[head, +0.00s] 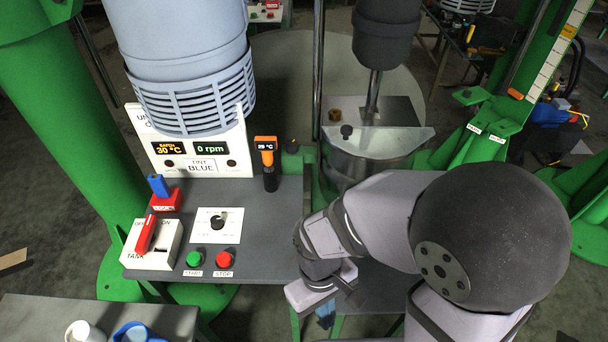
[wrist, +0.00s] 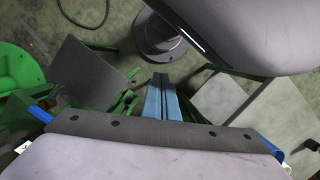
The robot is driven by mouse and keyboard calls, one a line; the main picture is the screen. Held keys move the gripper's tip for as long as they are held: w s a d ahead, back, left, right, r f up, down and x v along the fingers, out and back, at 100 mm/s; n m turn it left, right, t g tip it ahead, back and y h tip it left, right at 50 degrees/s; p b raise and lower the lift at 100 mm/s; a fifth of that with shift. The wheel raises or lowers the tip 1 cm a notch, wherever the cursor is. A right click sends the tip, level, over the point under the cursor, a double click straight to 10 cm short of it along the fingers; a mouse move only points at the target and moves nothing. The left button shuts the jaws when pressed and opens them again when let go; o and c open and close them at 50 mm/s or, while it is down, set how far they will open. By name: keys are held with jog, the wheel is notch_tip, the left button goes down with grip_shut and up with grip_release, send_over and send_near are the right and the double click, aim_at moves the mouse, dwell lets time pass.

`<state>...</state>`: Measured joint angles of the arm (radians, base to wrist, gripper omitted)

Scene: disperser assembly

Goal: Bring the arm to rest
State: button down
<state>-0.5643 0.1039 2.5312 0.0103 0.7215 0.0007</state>
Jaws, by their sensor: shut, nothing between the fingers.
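My gripper (head: 326,317) hangs at the front right of the control bench, partly hidden under my own wrist housing in the head view. Its blue fingers point down, beside the bench's right front edge. In the wrist view the two blue fingers of my gripper (wrist: 161,80) lie side by side with nothing between them. The gripper is shut and empty. My folded arm covers much of the lower right of the head view.
The control bench (head: 270,235) carries a green start button (head: 194,259), a red stop button (head: 223,259), a dial (head: 217,222) and an orange thermometer (head: 266,150). The metal vessel (head: 365,160) stands behind my arm. A side table (head: 150,313) with cups is at lower left.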

jog(key=w+d+r+m+t+y, duration=0.1)
jog(key=w+d+r+m, duration=0.3)
jog(key=d, duration=0.6)
jog(key=shift+w+d+r+m+t, duration=0.2)
jog(key=shift+w+m+t, duration=0.3)
jog(key=shift+w+m, duration=0.65)
jog(key=shift+s+a, duration=0.1)
dwell(0.5)
